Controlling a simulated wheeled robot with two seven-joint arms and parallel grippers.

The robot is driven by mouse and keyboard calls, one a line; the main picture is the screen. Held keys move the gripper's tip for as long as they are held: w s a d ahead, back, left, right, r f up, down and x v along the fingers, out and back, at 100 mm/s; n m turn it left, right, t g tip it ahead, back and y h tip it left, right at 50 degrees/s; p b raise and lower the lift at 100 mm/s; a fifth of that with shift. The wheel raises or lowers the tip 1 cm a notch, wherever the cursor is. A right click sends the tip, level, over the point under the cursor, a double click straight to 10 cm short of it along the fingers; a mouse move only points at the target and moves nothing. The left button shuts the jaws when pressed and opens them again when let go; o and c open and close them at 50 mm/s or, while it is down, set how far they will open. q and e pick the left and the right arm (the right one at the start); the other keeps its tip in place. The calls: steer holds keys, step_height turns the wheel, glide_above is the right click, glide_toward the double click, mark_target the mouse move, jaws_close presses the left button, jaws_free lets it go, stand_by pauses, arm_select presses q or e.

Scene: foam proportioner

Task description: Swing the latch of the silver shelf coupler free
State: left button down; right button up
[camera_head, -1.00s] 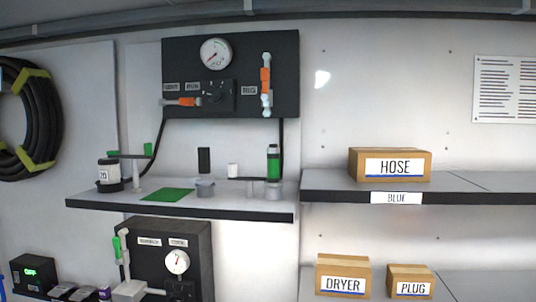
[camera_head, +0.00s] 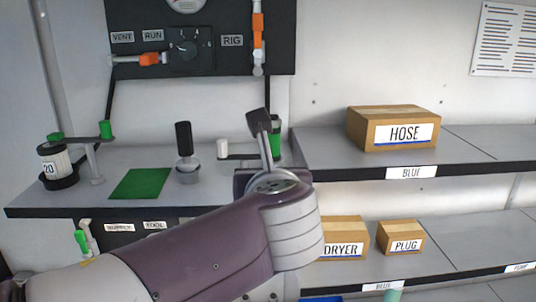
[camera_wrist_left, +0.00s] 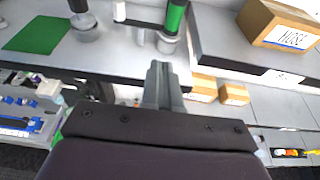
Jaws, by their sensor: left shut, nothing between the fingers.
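On the upper shelf (camera_head: 215,190), a silver ring fitting holds a black upright cylinder (camera_head: 183,139). To its right a short white knob (camera_head: 222,148) stands on a flat lever running toward a green cylinder (camera_head: 276,135). In the left wrist view this green cylinder (camera_wrist_left: 176,16) sits in a silver fitting (camera_wrist_left: 168,43), with the white knob (camera_wrist_left: 120,11) beside it. I cannot tell which fitting is the named coupler. My left gripper (camera_wrist_left: 160,71) is shut and empty, just in front of the green cylinder's fitting. My arm partly hides this fitting in the head view. My right gripper is out of view.
A black gauge panel (camera_head: 200,45) hangs above. The HOSE box (camera_head: 393,128) stands on the right shelf. DRYER and PLUG boxes (camera_head: 401,238) are lower. The middle of the upper shelf is fairly clear.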

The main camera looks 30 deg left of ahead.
arm_select(q)
steer(key=b, duration=0.9)
glide_toward(260, 155)
steer(key=p+x, duration=0.2)
steer(key=x, duration=0.2)
steer(key=shift+w+a, duration=0.15)
steer(key=shift+w, duration=0.05)
steer(key=shift+w+a+p, duration=0.2)
steer(key=shift+w+p, duration=0.2)
steer(key=shift+w, duration=0.05)
steer(key=shift+w+a+f, duration=0.1)
steer(key=shift+f, duration=0.05)
